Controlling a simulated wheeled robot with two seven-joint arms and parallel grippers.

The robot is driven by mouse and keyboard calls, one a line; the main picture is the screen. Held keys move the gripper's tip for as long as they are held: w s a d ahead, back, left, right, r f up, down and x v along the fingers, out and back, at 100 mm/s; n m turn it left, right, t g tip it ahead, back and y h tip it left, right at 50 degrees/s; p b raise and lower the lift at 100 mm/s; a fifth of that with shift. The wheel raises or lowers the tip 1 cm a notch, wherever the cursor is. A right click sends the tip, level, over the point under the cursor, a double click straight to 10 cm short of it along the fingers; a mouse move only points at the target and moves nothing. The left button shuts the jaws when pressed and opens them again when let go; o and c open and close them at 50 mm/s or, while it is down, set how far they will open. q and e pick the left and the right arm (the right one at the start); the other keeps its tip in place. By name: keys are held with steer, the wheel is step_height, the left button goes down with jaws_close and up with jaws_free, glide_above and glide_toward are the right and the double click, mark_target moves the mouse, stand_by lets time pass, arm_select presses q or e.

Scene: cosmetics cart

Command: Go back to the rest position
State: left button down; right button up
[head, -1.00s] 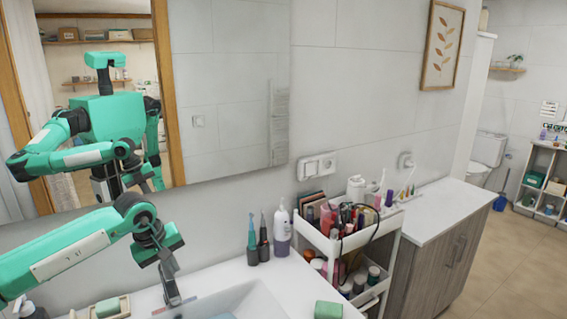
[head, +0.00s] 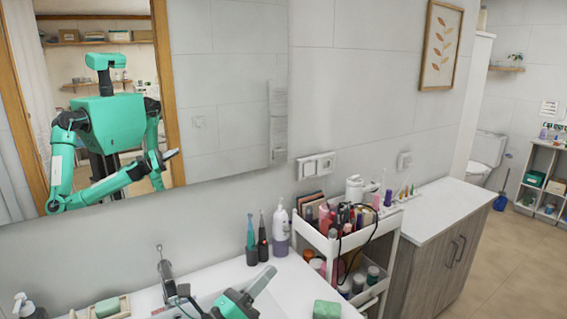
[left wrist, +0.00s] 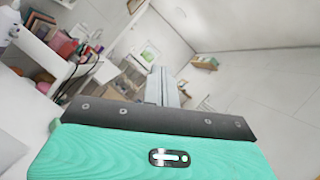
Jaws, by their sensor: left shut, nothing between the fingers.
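My left gripper (head: 268,271) is low in the head view, over the sink's right part, with its arm entering from the bottom edge. Its grey fingers are together, with nothing between them. In the left wrist view the shut fingers (left wrist: 165,86) point out over the floor, with nothing at their tips. My right gripper is not directly in view. The mirror (head: 228,95) shows my teal body and arms reflected.
The sink counter (head: 290,285) holds a faucet (head: 165,268), toothbrushes (head: 257,240), a soap bottle (head: 280,232) and a green block (head: 327,309). A white cart (head: 335,245) full of cosmetics stands to the right, beside a wooden cabinet (head: 440,250).

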arm_select(q)
steer(key=s+a+f+n+g+y, duration=0.1)
steer(key=s+a+f+n+y, duration=0.3)
steer(key=a+f+n+y, duration=0.65)
steer(key=s+a+f+n+y, duration=0.35)
steer(key=f+n+y, duration=0.25)
steer(key=n, duration=1)
steer(key=s+a+f+n+g, duration=0.3)
steer(key=s+f+n+g, duration=0.3)
steer(key=s, duration=0.5)
steer(key=s+a+f+n+g, duration=0.2)
steer(key=s+f+n+g, duration=0.4)
steer(key=s, duration=0.5)
step_height(320, 180, down, 29)
steer(key=m, duration=0.3)
steer(key=s+a+f+g, duration=0.1)
steer(key=s+a+f, duration=0.2)
steer(key=s+f, duration=1.7)
step_height(320, 180, down, 2)
steer(key=shift+a+f+g, duration=0.2)
steer(key=shift+g, duration=0.1)
arm_select(e)
steer(key=shift+w+d, duration=0.15)
